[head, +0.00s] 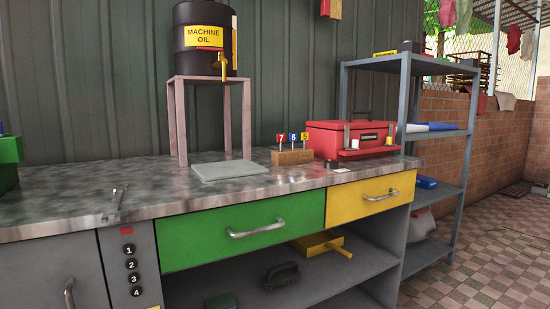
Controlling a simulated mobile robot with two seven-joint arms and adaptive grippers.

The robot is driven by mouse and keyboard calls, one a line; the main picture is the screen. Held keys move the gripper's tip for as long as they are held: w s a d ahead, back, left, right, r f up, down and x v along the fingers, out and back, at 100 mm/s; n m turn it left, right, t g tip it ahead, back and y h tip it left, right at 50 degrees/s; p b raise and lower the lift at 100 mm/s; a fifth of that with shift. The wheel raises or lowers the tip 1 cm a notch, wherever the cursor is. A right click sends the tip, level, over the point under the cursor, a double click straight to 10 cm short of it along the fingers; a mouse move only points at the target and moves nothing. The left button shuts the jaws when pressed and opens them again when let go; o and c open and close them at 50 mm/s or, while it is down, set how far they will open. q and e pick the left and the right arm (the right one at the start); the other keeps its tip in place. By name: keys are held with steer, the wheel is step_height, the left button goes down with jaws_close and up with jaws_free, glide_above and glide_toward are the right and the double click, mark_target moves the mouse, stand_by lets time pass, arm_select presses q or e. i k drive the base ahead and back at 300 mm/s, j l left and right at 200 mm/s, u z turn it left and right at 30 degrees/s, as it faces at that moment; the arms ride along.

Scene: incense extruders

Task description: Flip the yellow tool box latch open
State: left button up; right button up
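A red tool box (325,140) with a dark top handle stands on the right end of the workbench, its lid down. On its front, a small yellowish latch (389,140) sits at the right and a pale latch (354,144) sits at the left. Both are too small to tell for certain whether they are open or fastened. Neither of my grippers shows in the head view.
The metal workbench (80,187) has bare room at left and centre. A wooden block (293,157) with numbered tags stands left of the tool box. A machine oil drum (204,45) stands on a pink stand. A grey shelf rack (404,100) stands at right.

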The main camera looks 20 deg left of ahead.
mark_target(390, 140)
steer(key=l, duration=0.7)
steer(key=i+l+u, duration=0.1)
steer(key=i+l, duration=0.35)
